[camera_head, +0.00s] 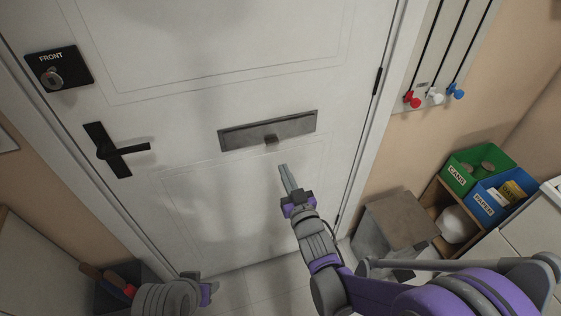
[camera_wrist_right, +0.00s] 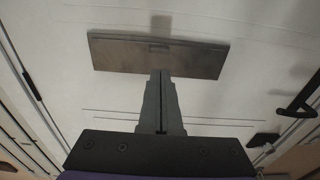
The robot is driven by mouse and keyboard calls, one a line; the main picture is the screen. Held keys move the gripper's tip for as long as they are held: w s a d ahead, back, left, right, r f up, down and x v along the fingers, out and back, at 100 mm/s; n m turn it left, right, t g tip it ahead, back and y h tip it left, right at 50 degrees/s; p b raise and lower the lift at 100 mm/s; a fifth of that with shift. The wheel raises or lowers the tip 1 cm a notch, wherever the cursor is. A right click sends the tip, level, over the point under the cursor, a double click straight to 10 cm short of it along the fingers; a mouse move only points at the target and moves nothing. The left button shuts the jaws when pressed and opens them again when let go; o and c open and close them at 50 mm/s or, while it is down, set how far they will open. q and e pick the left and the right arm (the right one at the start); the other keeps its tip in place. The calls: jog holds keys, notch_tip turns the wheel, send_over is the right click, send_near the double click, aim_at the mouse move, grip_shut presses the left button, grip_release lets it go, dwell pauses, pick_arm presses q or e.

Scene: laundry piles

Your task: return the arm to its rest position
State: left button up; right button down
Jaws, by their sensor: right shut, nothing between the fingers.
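My right gripper (camera_head: 284,168) is shut and empty in front of the white door (camera_head: 225,200), just below the grey mail slot (camera_head: 268,132). In the right wrist view its closed fingers (camera_wrist_right: 161,82) point at the lower edge of the slot flap (camera_wrist_right: 155,58). I cannot tell whether they touch the door. My right arm (camera_head: 345,285) reaches in from the lower right. My left arm (camera_head: 172,298) shows at the bottom left, and its gripper (camera_head: 210,290) is small and partly hidden there, so its jaw state is unclear.
A black door handle (camera_head: 120,150) and a lock plate marked FRONT (camera_head: 60,70) are on the door's left. Red, white and blue knobs (camera_head: 435,96) hang at upper right. A grey box (camera_head: 395,225) and green (camera_head: 475,168) and blue (camera_head: 500,198) bins stand at the right.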

pick_arm(q)
jog(key=shift+w+a+f, duration=0.1)
jog(key=shift+w+f, duration=0.25)
jog(key=shift+w, duration=0.1)
pick_arm(e)
jog(key=v, duration=0.5)
jog(key=shift+s+f, duration=0.1)
jog(key=shift+f, duration=0.1)
jog(key=shift+d, duration=0.15)
jog(key=s+d+r+m+g+h+p, duration=0.1)
jog(key=s+d+g+h+p, duration=0.15)
jog(key=d, duration=0.25)
jog(key=s+d+m+g+h+p, duration=0.2)
jog(key=s+d+g, duration=0.1)
jog(key=d, duration=0.2)
pick_arm(q)
notch_tip(320, 180, up, 10)
jog(key=w+p, duration=0.1)
jog(key=p, duration=0.2)
jog(key=shift+w+p, duration=0.4)
pick_arm(e)
jog(key=s+d+g, duration=0.2)
jog(key=s+g, duration=0.1)
jog(key=s, duration=0.4)
jog(key=s+d+g+h, duration=0.1)
jog(key=s+d+g, duration=0.1)
jog(key=s, duration=0.4)
jog(key=shift+s+r+m+g, duration=0.3)
jog(key=shift+s+r+g, duration=0.1)
jog(key=shift+g, duration=0.35)
